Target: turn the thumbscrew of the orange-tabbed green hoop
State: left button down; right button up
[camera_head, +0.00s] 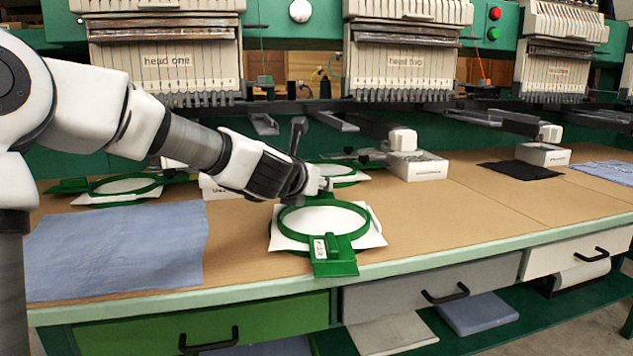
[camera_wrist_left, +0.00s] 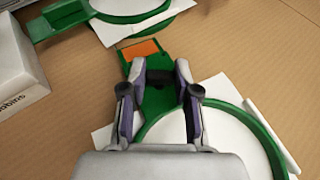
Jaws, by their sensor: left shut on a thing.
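The green hoop (camera_head: 368,225) lies on white cloth near the front of the bench, with a labelled green bracket on its near side. Part of it shows at lower right in the left wrist view (camera_wrist_left: 232,104). Its orange tab (camera_wrist_left: 141,48) is on a green piece just beyond my fingertips; I cannot make it out in the head view. My left gripper (camera_head: 322,184) is at the hoop's far side. In the left wrist view its fingers (camera_wrist_left: 160,72) are shut on a dark piece, apparently the thumbscrew (camera_wrist_left: 160,78), mostly hidden between them. My right gripper is not in view.
Another green hoop (camera_head: 345,170) lies just behind, and one (camera_head: 125,187) lies at the left. A blue cloth (camera_head: 115,250) covers the left front. White boxes (camera_head: 418,165) stand toward the back, below the machine heads (camera_head: 165,65). The bench right of the hoop is clear.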

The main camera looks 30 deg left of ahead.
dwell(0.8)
pick_arm(q)
jog(key=c, duration=0.8)
grip_release()
jog(key=shift+c, duration=0.2)
